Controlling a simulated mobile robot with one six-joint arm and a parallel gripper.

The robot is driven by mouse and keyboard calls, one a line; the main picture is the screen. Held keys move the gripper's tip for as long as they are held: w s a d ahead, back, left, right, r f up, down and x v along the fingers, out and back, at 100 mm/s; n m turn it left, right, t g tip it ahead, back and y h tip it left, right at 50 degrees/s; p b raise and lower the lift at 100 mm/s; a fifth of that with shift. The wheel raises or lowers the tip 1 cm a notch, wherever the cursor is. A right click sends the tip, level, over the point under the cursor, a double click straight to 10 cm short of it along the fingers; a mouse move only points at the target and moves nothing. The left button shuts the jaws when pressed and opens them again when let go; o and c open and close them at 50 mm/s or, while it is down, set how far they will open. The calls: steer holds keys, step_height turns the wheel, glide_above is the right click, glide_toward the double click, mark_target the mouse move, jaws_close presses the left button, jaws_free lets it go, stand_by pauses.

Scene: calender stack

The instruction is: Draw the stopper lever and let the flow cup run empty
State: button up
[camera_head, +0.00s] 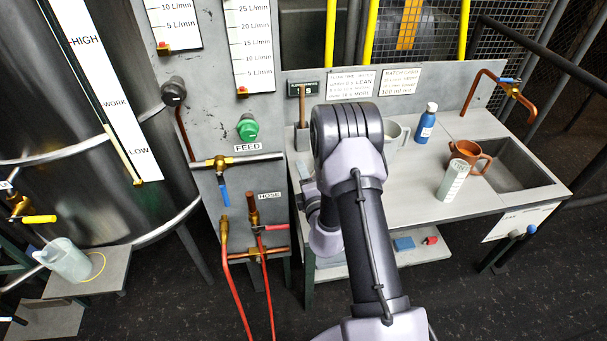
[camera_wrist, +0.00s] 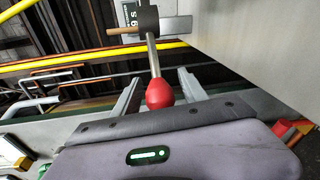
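A red ball knob (camera_wrist: 160,93) on a thin metal rod, which looks like the stopper lever, shows in the wrist view; its rod (camera_wrist: 152,55) meets a dark block (camera_wrist: 148,21). My gripper (camera_wrist: 160,86) is open, with one finger on each side of the knob. Gaps show between knob and fingers, so it does not look gripped. In the head view my arm covers the middle of the bench and hides the lever and my fingertips. I cannot make out the flow cup for certain; it may be behind my arm.
The feed panel (camera_head: 205,110) with valves and red hoses is close on the left.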

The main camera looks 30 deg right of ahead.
jaws_close()
stand_by(1.3)
